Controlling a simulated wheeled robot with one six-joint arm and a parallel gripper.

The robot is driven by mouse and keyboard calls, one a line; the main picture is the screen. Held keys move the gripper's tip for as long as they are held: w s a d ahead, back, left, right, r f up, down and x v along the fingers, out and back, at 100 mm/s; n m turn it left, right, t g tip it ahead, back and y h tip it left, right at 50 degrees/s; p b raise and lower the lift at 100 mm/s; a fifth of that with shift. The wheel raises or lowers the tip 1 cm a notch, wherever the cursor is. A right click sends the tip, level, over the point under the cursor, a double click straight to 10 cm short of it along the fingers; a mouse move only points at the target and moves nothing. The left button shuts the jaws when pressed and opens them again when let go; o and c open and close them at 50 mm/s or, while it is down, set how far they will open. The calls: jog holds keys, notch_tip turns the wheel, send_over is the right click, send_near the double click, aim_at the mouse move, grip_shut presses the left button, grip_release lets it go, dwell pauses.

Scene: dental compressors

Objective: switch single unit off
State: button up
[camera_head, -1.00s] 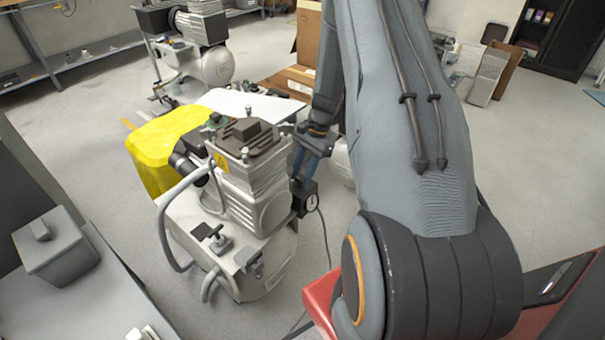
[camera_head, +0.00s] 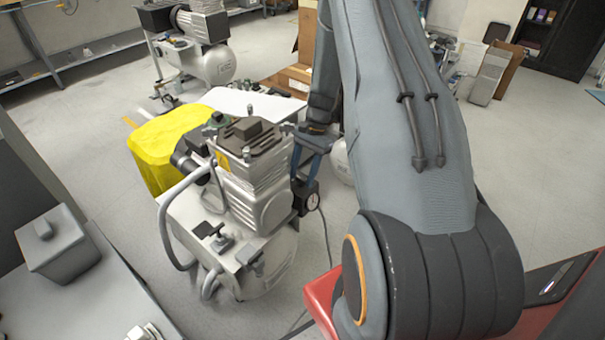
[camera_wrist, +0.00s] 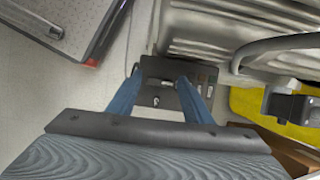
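The single compressor unit (camera_head: 238,205) stands in the middle of the head view, a pale tank with a ribbed motor and dark top. Whether the fingertips touch the box I cannot tell.
A yellow container (camera_head: 165,150) stands behind the compressor on the left. Another compressor (camera_head: 208,60) and cardboard boxes (camera_head: 295,80) are farther back. A grey bench (camera_head: 95,300) is at the lower left. Open floor (camera_head: 540,170) lies to the right.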

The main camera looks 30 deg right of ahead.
jog(key=shift+o, duration=0.3)
jog(key=shift+r, duration=0.1)
jog(key=v, duration=0.7)
jog(key=shift+r, duration=0.3)
jog(key=shift+d, duration=0.1)
